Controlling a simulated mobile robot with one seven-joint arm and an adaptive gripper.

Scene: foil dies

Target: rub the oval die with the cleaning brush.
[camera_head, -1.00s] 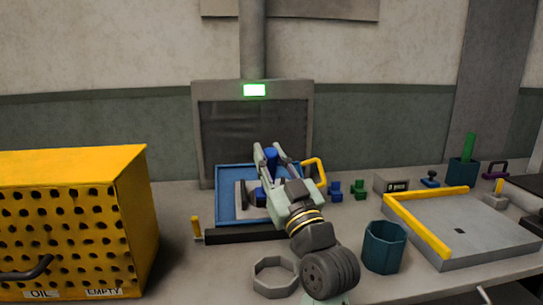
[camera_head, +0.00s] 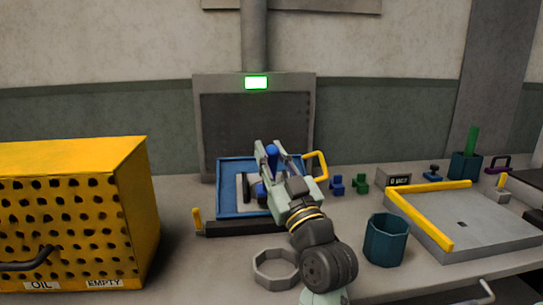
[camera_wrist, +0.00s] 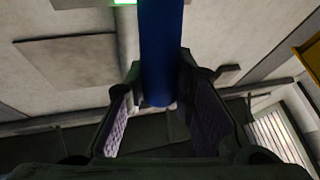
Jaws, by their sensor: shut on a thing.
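My gripper (camera_head: 272,154) is over the blue-rimmed tray (camera_head: 227,166) in front of the dark panel. It is shut on a blue cylindrical handle, which looks like the cleaning brush (camera_wrist: 160,60); in the wrist view the handle stands between the two fingers. The brush head is hidden. In the tray, left of the gripper, are a pale upright piece (camera_head: 240,187) and a dark rounded part beside it. A small blue part (camera_head: 261,190) shows below the fingers. I cannot tell which of these is the oval die, nor whether the brush touches it.
A yellow perforated cabinet (camera_head: 135,195) stands at left. A yellow handle (camera_head: 321,160) rises close right of my gripper. Small blue (camera_head: 337,185) and green (camera_head: 360,184) pieces, a teal cup (camera_head: 386,240), a grey ring (camera_head: 276,268) and a yellow-edged grey slab (camera_head: 470,225) are around.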

